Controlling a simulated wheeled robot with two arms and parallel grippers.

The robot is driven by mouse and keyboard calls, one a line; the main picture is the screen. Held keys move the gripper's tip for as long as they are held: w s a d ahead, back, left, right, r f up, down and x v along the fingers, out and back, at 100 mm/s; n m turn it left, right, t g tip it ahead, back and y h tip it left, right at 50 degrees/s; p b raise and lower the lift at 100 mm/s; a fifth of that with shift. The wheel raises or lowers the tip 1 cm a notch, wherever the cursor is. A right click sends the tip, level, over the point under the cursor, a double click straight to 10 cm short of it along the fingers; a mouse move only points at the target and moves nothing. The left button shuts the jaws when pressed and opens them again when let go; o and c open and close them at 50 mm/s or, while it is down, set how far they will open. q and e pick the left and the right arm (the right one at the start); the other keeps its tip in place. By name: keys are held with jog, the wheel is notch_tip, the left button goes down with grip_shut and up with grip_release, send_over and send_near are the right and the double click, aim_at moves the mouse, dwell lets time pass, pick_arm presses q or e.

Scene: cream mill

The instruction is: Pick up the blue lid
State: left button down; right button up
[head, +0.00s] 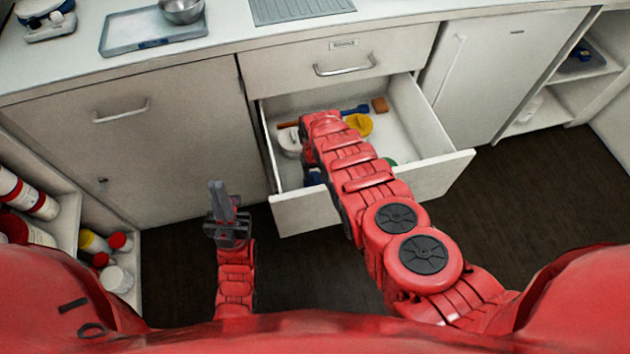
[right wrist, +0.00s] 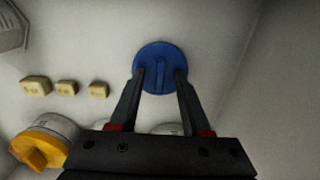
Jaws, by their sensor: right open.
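The blue lid (right wrist: 160,57) is a round disc with a raised bar across it, in the right wrist view. It lies on a pale surface in the open drawer (head: 425,178). My right gripper (right wrist: 161,75) is open, its two fingertips apart over the lid's near half, one each side of the bar. I cannot tell whether they touch the lid. In the head view my right arm reaches into the drawer and hides its gripper; a bit of blue shows beside it. My left gripper (head: 221,190) is low in front of the cabinet, apart from the drawer, with nothing visible in it.
The drawer also holds a yellow item (head: 359,125), a brown block (head: 380,105) and white containers. In the right wrist view a yellow-topped jar (right wrist: 45,142) and three small tan blocks (right wrist: 67,88) lie left of the lid. The drawer walls stand around my right arm.

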jog(key=shift+c, duration=0.3)
grip_shut()
jog(key=shift+r, duration=0.1)
